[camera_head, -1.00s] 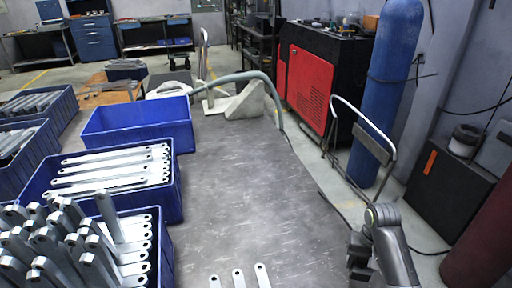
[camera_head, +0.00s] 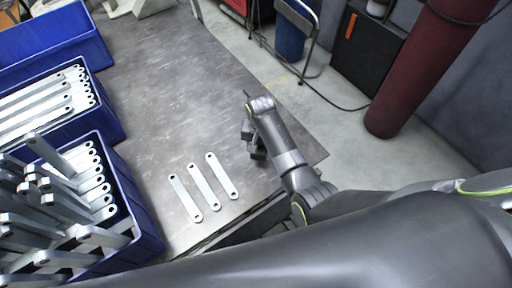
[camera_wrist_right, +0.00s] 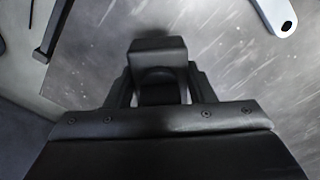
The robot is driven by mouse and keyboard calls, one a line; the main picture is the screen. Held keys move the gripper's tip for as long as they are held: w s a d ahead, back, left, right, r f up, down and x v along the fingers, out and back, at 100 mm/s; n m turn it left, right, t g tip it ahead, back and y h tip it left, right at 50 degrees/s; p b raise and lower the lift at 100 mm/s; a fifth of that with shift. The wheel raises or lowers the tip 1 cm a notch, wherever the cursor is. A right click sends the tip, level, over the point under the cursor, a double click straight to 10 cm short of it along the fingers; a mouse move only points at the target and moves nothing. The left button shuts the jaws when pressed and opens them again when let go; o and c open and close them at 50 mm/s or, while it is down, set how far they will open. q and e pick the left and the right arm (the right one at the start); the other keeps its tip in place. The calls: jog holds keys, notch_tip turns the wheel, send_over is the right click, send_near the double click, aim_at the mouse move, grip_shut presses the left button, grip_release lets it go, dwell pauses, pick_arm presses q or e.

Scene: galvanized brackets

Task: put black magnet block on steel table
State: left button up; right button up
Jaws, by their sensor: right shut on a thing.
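My right gripper (camera_head: 250,140) is over the right part of the steel table (camera_head: 150,90), near its right edge. In the right wrist view its fingers (camera_wrist_right: 157,88) are shut on the black magnet block (camera_wrist_right: 157,52), which sticks out beyond the fingertips. The bare steel table (camera_wrist_right: 225,45) shows behind the block. In the head view the block is hard to tell from the dark gripper. I cannot tell whether it touches the table. My left gripper is out of view.
Three flat galvanized brackets (camera_head: 203,187) lie on the table left of my gripper; one bracket end (camera_wrist_right: 277,15) shows in the wrist view. Blue bins (camera_head: 140,205) of brackets line the left side. The table's middle is clear. A dark red cylinder (camera_head: 418,75) stands beyond its right edge.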

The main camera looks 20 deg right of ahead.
aim_at(260, 154)
jog(key=shift+w+f, duration=0.1)
jog(key=shift+f, duration=2.5)
jog(key=shift+f+b, duration=0.1)
jog(key=shift+b, duration=0.2)
jog(key=o, duration=1.4)
jog(key=shift+o, duration=0.2)
notch_tip(260, 154, up, 12)
jog(key=shift+r+p, duration=0.1)
jog(key=shift+p, duration=0.35)
